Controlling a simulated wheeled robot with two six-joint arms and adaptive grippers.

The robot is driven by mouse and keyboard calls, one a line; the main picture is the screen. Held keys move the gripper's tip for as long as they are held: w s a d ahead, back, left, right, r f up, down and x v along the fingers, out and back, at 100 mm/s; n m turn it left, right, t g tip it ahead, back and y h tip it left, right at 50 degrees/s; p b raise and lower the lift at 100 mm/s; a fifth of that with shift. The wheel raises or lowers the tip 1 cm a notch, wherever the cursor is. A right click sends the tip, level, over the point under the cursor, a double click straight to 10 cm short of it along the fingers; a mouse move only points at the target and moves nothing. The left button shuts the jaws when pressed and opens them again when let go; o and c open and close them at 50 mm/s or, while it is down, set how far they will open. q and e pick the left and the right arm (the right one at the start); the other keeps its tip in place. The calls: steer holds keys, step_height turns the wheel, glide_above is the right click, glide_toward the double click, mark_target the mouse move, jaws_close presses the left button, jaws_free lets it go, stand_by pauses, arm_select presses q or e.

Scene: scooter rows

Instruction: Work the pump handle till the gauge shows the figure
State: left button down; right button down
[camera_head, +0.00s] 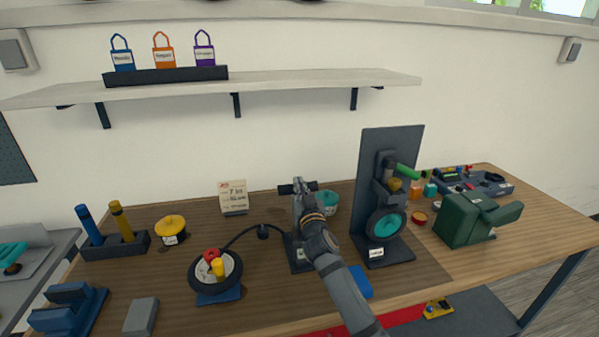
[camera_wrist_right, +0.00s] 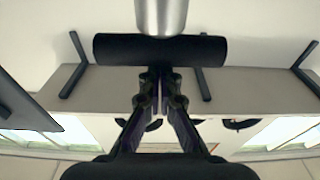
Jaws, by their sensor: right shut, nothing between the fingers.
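The pump's black T-handle (camera_head: 286,189) stands raised at mid-table; it also shows in the right wrist view (camera_wrist_right: 112,49) as a bar across a silver rod (camera_wrist_right: 160,14). The pump's dark base (camera_head: 299,262) is partly hidden by my right arm. My right gripper (camera_head: 299,188) is at the handle's middle, fingers shut and empty; in the right wrist view (camera_wrist_right: 160,78) the tips meet the bar's edge, and I cannot tell whether they touch. A black hose runs from the pump to a small tyre (camera_head: 236,272). I cannot make out a gauge reading. A note card (camera_head: 233,195) stands behind, its writing too small to read surely.
A wheel stand with a dark back panel (camera_head: 372,150) and a green vise-like block (camera_head: 463,222) stand right of the pump. A teal round tub (camera_head: 328,203) is close behind my gripper. A yellow disc (camera_head: 171,228) sits left. A shelf (camera_head: 290,82) hangs above.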

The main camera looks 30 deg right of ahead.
steer(key=shift+f, duration=0.25)
steer(key=shift+r+p, duration=0.35)
steer(key=shift+p, duration=0.05)
steer(key=r+p, duration=0.1)
steer(key=r, duration=0.1)
steer(key=r+p, duration=0.1)
steer(key=shift+w+d+r+p, duration=0.1)
steer(key=shift+w+r+p, duration=0.25)
steer(key=shift+w, duration=0.05)
steer(key=b+v, duration=0.3)
steer(key=v, duration=0.7)
steer(key=shift+b, duration=0.4)
